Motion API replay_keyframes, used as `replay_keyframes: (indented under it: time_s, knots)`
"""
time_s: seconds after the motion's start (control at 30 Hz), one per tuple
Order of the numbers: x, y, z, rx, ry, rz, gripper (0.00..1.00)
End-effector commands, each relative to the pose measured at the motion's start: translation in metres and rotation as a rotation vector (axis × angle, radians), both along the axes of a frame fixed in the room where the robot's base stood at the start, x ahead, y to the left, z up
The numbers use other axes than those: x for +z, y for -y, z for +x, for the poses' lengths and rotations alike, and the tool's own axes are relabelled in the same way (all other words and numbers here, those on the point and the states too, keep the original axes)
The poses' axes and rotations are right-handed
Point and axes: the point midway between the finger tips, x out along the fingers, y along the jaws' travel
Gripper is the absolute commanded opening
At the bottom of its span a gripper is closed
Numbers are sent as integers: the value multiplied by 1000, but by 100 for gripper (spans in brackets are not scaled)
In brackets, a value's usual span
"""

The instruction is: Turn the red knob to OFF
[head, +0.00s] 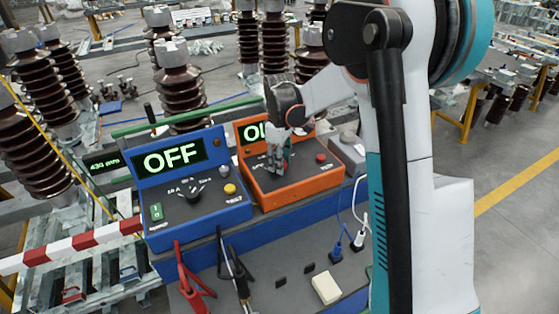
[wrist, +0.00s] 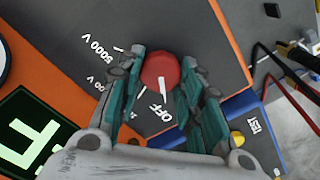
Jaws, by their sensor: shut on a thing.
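The red knob (wrist: 160,68) sits on the dark panel of the orange tester (head: 295,193). In the wrist view my gripper (wrist: 161,78) has its teal-padded fingers on both sides of the knob, shut on it. The knob's white pointer line points toward the OFF label (wrist: 158,113). A 5000 V mark (wrist: 97,48) lies to its upper left. In the head view my gripper (head: 278,158) comes down onto the orange tester and hides the knob. The tester's lit display (head: 255,133) is partly covered; the letter O shows, and an F shows in the wrist view.
A blue tester (head: 190,195) with an OFF display stands left of the orange one. A red button (head: 320,157) is on the orange panel's right. Red and black clamps (head: 188,280) and cables lie in front. Brown insulators (head: 180,80) stand behind.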

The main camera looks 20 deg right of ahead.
Motion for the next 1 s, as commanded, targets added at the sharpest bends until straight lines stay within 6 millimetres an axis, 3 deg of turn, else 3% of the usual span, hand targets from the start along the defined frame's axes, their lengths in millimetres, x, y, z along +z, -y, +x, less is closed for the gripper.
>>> replay_keyframes:
  time_s: [0.17,0.2,0.27,0.67,0.83,1.0]
  knots:
    - [0,0,0,1,1,0,10]
    - [0,0,0,0,1,0,41]
    - [0,0,0,0,1,0,54]
    - [3,0,0,-1,0,0,54]
    - [24,0,0,-1,0,0,54]
    - [59,0,0,-1,0,0,54]
